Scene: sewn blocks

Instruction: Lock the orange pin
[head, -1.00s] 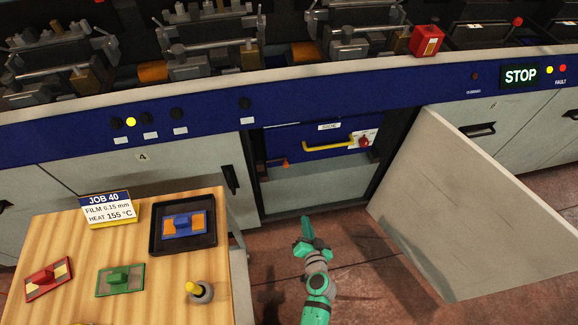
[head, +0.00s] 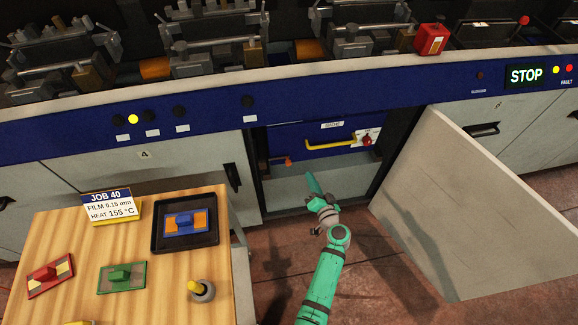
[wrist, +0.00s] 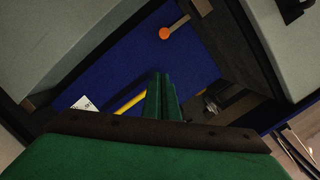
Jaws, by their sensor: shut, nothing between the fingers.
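The orange pin (head: 287,161) sits at the left edge of the blue drawer front (head: 300,138) inside the open cabinet bay. In the wrist view the orange pin (wrist: 165,33) shows as a round orange end on a short bar, beyond and slightly right of my fingertips. My gripper (head: 309,178) is in front of the bay, below and right of the pin and apart from it. In the wrist view my gripper (wrist: 161,78) has its green fingers together with nothing between them.
A yellow handle (head: 330,144) and a red knob (head: 367,141) are on the drawer front. The open cabinet door (head: 480,200) stands to the right. A wooden table (head: 150,270) with colored blocks and a tray is at the left. The floor between is clear.

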